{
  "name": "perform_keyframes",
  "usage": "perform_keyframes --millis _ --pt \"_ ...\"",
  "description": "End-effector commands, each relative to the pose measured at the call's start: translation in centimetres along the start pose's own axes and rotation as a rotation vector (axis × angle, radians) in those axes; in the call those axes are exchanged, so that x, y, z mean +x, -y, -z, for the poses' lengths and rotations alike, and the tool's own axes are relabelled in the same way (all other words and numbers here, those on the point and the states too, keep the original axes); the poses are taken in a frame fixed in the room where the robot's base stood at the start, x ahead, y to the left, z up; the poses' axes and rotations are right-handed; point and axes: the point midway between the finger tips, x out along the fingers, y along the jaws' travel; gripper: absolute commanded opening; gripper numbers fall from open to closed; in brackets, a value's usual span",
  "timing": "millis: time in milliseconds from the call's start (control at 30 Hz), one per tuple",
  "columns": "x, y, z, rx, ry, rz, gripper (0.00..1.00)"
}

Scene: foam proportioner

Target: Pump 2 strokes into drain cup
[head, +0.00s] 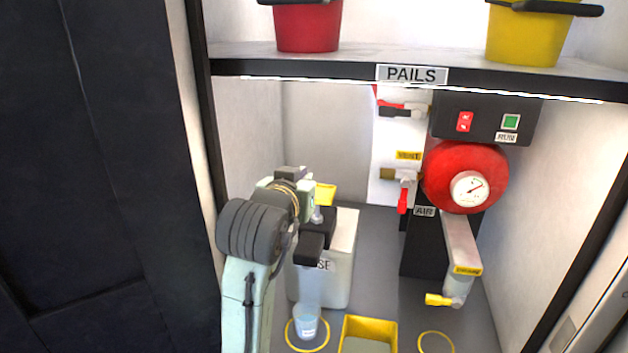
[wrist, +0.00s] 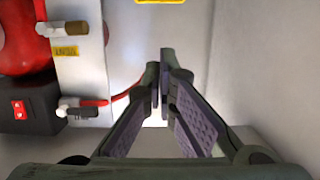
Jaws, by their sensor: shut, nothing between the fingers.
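A white jug (head: 340,262), its label partly hidden, stands at the left of the cabinet. A pump with a yellow top (head: 325,194), a short pale stem and a black spout block (head: 309,248) sits on it. A clear cup (head: 306,321) with a bluish look stands inside a yellow ring below the spout. My gripper (wrist: 160,92) is shut and empty, its fingertips close together in the wrist view. In the head view my wrist is beside and partly in front of the pump; the fingertips are mostly hidden, and I cannot tell if they touch it.
A yellow tray (head: 368,327) and an empty yellow ring (head: 435,342) are right of the cup. A red tank (head: 462,165) with gauge, valves and a downward outlet stands at the right. A shelf (head: 300,65) with red and yellow pails spans above.

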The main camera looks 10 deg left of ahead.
Motion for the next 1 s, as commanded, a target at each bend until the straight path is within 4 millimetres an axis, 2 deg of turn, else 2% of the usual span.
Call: perform_keyframes --millis 567,767,1000 --pt "0.5 0.1 0.1 -0.004 0.012 -0.001 0.0" --pt "3.3 0.1 0.0 -0.003 0.013 -0.002 0.0" --pt "8.6 0.1 -0.1 -0.002 0.013 0.0 0.0"
